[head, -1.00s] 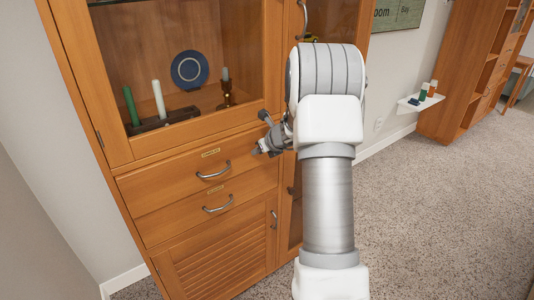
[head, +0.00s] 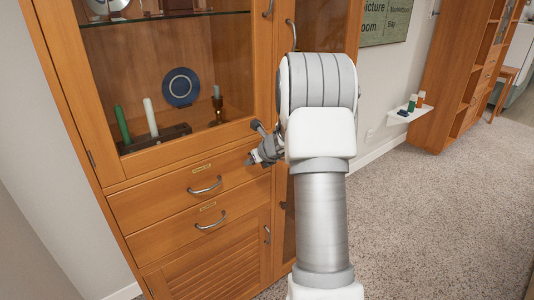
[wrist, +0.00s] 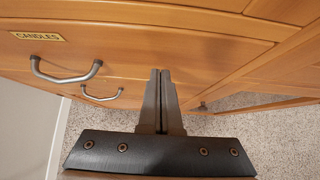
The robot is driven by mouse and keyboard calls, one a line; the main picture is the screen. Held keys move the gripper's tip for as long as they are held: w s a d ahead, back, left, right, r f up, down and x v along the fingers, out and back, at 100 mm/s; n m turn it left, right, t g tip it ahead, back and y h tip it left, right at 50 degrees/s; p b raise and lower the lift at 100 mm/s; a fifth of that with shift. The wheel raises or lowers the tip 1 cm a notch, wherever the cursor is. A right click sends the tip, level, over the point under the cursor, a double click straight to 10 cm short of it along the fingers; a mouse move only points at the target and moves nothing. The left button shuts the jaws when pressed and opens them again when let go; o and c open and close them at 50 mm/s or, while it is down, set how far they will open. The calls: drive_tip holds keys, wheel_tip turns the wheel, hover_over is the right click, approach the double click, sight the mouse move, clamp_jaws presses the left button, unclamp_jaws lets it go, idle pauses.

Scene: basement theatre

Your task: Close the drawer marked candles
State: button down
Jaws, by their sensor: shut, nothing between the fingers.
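The candles drawer (head: 150,205) is the upper of two wooden drawers in the tall cabinet, with a small label and a curved metal handle (head: 205,186). Its label reads CANDLES (wrist: 37,36) in the wrist view. Its front looks flush or nearly flush with the cabinet; I cannot tell whether a small gap is left. My gripper (head: 250,162) is at the right end of this drawer front, to the right of the handle. In the wrist view the fingers (wrist: 160,72) are together and empty, pointing at the drawer front. Whether they touch it is unclear.
A second drawer (head: 175,232) with its own handle is below, above a louvred door (head: 215,265). Glass doors above show candles and a blue plate (head: 181,87). Carpet (head: 430,220) is open to the right. A small wall shelf (head: 409,113) holds several small items.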

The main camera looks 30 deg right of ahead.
drive_tip(key=p+v, duration=0.2)
drive_tip(key=v, duration=1.2)
drive_tip(key=shift+s, duration=0.3)
